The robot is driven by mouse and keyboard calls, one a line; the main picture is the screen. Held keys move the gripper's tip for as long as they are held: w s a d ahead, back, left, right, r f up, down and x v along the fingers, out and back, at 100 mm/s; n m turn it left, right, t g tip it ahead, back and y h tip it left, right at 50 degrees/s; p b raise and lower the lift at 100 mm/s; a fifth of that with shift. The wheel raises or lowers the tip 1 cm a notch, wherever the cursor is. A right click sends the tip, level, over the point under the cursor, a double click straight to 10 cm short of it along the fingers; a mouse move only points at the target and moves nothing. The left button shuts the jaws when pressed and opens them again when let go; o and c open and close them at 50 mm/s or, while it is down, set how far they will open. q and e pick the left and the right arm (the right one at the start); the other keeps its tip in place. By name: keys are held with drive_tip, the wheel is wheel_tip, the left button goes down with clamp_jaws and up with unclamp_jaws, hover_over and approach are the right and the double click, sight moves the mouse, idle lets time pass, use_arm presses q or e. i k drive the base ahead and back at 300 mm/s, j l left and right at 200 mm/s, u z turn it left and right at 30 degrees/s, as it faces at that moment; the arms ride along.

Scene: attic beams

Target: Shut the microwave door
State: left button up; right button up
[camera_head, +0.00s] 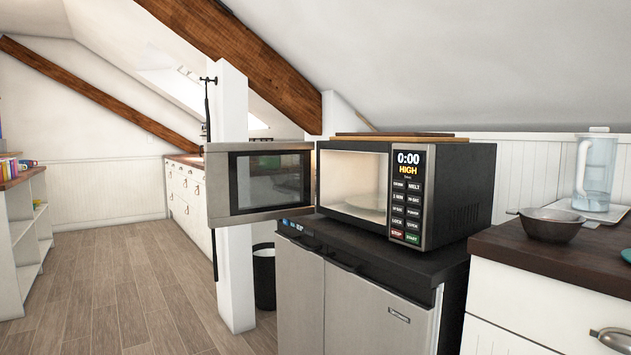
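The microwave (459,196) stands on top of a low steel-fronted fridge with a dark top. Its door (220,183) is wide open, hinged at the left side of the microwave and swung out to the left. The door has a silver frame and a dark window. The lit cavity shows a glass turntable plate (368,203) and nothing on it. The control panel (407,195) on the right of the front reads 0:00 and HIGH. Neither of my grippers is in view.
The fridge (351,306) stands beside a white counter with a dark top (550,247), which holds a grey bowl (551,225) and a clear pitcher (596,165). A white post (236,285) stands behind the door, with a black bin (264,278) nearby. Wood floor is free at left.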

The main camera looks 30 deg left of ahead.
sight(223, 210)
drive_tip(key=i+j+z, duration=0.1)
drive_tip(key=j+z, duration=1.1)
drive_tip(key=i+l, duration=0.05)
drive_tip(key=l, duration=0.05)
